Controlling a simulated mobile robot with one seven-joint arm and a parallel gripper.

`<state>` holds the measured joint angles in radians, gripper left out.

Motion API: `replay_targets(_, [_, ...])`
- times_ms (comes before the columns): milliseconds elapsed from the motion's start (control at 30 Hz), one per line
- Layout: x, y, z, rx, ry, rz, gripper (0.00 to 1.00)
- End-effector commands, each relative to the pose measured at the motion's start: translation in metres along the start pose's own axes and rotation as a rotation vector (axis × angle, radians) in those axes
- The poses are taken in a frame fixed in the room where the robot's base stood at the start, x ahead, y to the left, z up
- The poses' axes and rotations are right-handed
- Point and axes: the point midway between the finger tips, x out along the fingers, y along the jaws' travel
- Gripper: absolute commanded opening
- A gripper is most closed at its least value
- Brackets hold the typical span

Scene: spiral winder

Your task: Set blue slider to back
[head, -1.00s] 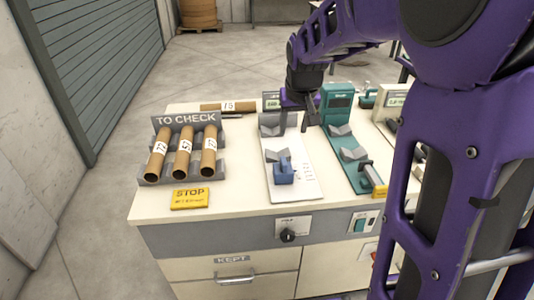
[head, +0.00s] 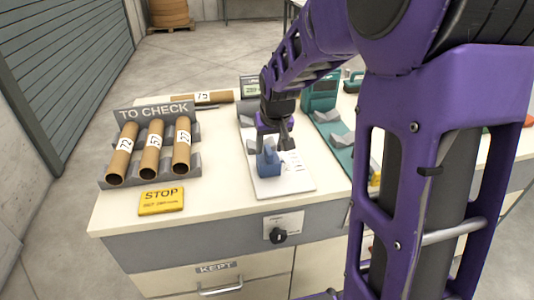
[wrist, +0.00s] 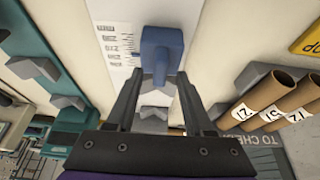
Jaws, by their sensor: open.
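The blue slider (head: 269,162) stands on a white plate (head: 295,184) with printed scale marks, near the front of the table. In the wrist view the blue slider (wrist: 161,50) lies just beyond my fingertips, in line with the gap between them. My gripper (head: 275,146) hangs over the plate right at the slider, fingers pointing down. In the wrist view my gripper (wrist: 158,78) has its two fingers apart, with nothing clearly held. Whether a finger touches the slider I cannot tell. Grey V-shaped supports show behind it, partly hidden by my gripper.
A "TO CHECK" rack (head: 152,112) with three brown tubes stands to the left, with a yellow STOP sign (head: 161,200) in front. A teal device (head: 320,92) with grey supports is close on the right. Another tube (head: 203,97) lies at the back.

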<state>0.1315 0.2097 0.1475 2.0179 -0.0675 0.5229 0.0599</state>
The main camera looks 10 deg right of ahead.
Motion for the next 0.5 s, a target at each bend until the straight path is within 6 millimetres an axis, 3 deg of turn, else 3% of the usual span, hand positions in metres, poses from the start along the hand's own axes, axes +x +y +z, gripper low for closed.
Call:
replay_targets(133, [0.0118, 0.0003, 0.0065, 0.0, -0.001, 0.0, 0.53])
replay_targets(500, [0.0129, 0.0004, 0.0071, 0.0, -0.001, 0.0, 0.51])
